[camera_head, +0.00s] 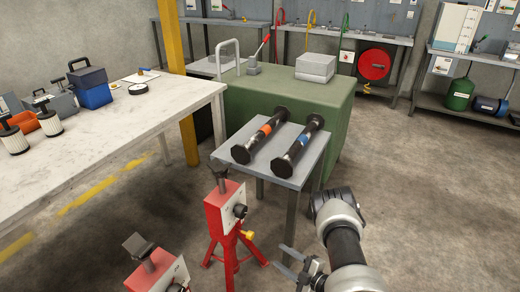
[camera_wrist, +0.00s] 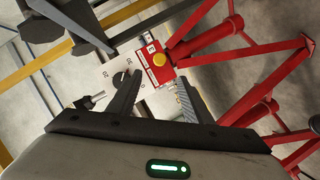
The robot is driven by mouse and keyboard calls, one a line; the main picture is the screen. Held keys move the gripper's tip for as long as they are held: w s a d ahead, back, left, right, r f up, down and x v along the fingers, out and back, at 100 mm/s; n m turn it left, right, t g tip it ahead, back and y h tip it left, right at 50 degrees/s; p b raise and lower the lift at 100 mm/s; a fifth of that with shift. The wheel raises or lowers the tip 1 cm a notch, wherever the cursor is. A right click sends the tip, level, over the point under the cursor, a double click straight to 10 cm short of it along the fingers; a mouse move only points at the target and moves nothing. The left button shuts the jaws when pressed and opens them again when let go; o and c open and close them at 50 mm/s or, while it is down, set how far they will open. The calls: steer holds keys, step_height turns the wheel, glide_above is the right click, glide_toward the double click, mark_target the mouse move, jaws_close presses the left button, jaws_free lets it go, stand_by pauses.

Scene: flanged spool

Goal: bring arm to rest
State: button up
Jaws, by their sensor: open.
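Two black flanged spools lie side by side on a small grey table (camera_head: 285,174): one with an orange band (camera_head: 262,133) on the left, one with a blue band (camera_head: 303,142) on the right. My gripper (camera_head: 279,257) is low in front of the table, to the right of a red stand (camera_head: 226,220), apart from both spools. Its jaws are open with nothing between them. In the wrist view the open fingers (camera_wrist: 157,97) point towards a red stand's panel (camera_wrist: 122,75) with a black knob and yellow button.
A second red stand (camera_head: 160,272) is at the bottom left. A long white-topped bench (camera_head: 120,125) fills the left, with a yellow post (camera_head: 173,40) behind. A green cabinet (camera_head: 335,112) stands behind the small table. The floor (camera_head: 430,190) to the right is clear.

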steer(key=w+d+r+m+h, duration=0.3)
steer(key=w+d+r+h, duration=0.15)
steer(key=w+r, duration=0.85)
steer(key=w+d+r+m+h, duration=0.1)
steer(key=d+r+m+h, duration=0.15)
steer(key=r, duration=0.65)
steer(key=w+d+r+m+h, duration=0.2)
steer(key=r+m, duration=0.1)
steer(key=r, duration=0.7)
steer(key=s+a+r+m+g+h, duration=0.25)
steer(key=s+r+m, duration=0.35)
steer(key=s+r, duration=1)
steer(key=s+a+r+m+g+y, duration=0.1)
steer(key=s+a+r+m+g, duration=0.15)
steer(key=s, duration=0.85)
steer(key=s+a+r+m+g+y, duration=0.15)
steer(key=s+a, duration=0.25)
steer(key=s, duration=0.7)
step_height(320, 180, up, 22)
steer(key=p, duration=2.3)
steer(key=shift+s, duration=0.3)
